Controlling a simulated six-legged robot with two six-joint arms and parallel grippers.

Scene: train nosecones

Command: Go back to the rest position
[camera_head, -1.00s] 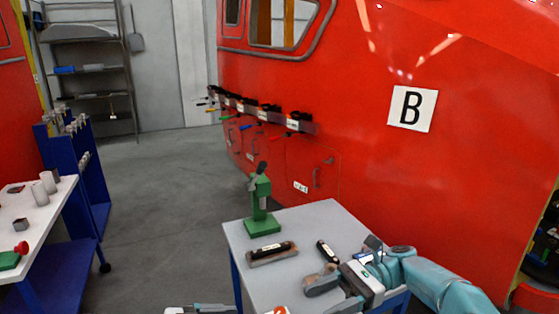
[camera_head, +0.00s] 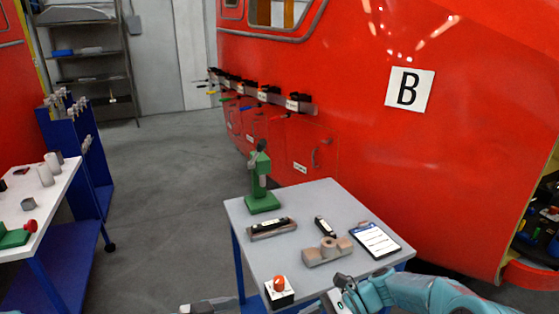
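My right arm comes in from the lower right, and its gripper (camera_head: 340,297) is at the front edge of the grey table (camera_head: 315,200). Its fingers are too small and cut off to tell whether they are open. My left gripper (camera_head: 205,306) shows only in part at the bottom edge, left of the table, and its fingers cannot be made out. On the table stand a green press (camera_head: 263,190), a block with a dark top (camera_head: 270,228), a dark handheld piece (camera_head: 325,227), a brown block with rounded parts (camera_head: 328,251) and a clipboard (camera_head: 375,240).
A box with a red button (camera_head: 279,291) sits at the table's front left corner. The red train nosecone (camera_head: 400,150) with a B sign (camera_head: 409,90) stands behind. A white-topped blue cart (camera_head: 45,195) is at the left. The grey floor (camera_head: 165,190) between is clear.

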